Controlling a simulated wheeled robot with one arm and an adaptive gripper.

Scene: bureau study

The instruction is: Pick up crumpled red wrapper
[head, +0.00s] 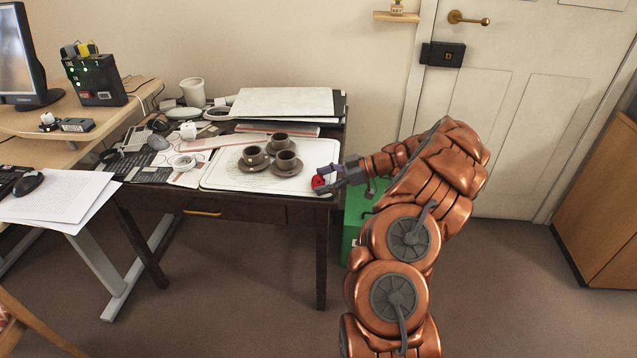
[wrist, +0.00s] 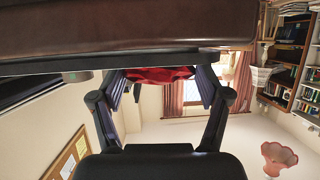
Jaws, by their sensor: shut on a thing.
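The crumpled red wrapper (head: 318,182) is at the right edge of the dark wooden table (head: 262,208), between the fingers of my gripper (head: 322,180). In the wrist view the red wrapper (wrist: 160,74) shows between both fingertips, and my gripper (wrist: 160,90) is shut on it. The fingers partly hide the wrapper. In the wrist view a dark brown surface fills the top, close to the fingers. I cannot tell whether the wrapper still touches the table.
A white tray (head: 222,178) with several brown cups and saucers lies just left of my gripper. Papers, folders (head: 285,102) and a white cup (head: 193,92) crowd the table behind. A green box (head: 352,222) stands right of the table. Floor is clear before the door.

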